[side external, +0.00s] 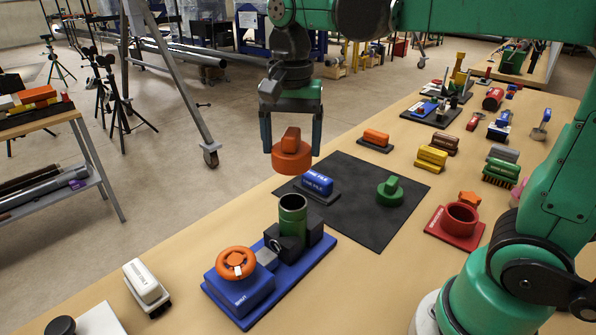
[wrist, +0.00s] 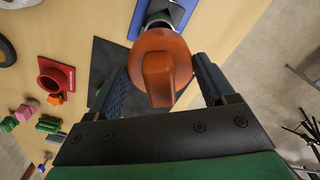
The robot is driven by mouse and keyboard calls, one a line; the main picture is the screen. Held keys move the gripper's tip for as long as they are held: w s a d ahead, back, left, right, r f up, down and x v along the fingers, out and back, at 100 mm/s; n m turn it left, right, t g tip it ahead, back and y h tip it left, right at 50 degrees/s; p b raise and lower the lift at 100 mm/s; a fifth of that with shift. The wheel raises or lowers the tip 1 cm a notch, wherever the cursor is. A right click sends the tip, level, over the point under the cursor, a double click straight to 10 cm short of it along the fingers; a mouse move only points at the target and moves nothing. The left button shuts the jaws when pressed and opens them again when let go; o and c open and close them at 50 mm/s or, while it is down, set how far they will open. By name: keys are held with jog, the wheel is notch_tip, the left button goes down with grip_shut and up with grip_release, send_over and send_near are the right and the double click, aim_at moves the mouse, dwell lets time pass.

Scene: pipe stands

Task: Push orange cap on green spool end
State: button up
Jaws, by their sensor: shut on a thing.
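My gripper (side external: 291,150) is shut on the orange cap (side external: 291,157) and holds it in the air above the black mat's left corner. In the wrist view the orange cap (wrist: 160,66) sits between the two fingers, with its raised grip bar facing the camera. The green spool (side external: 293,214) stands upright in a black clamp on the blue base (side external: 312,263), with its open end up. The cap is above and apart from the spool end. In the wrist view the cap hides most of the spool.
An orange handwheel (side external: 236,263) stands on the blue base. The black mat (side external: 385,227) holds a blue file block (side external: 317,184) and a green cap (side external: 389,190). A red socket block (side external: 458,224) is to the right. A white-handled brush (side external: 146,285) lies at the front left.

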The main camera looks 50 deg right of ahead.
aim_at(292, 165)
jog(key=shift+f, duration=0.1)
jog(key=shift+f, duration=2.75)
jog(key=shift+f, duration=1.85)
jog(key=o, duration=1.3)
jog(key=shift+r, duration=2.5)
jog(key=shift+r, duration=2.8)
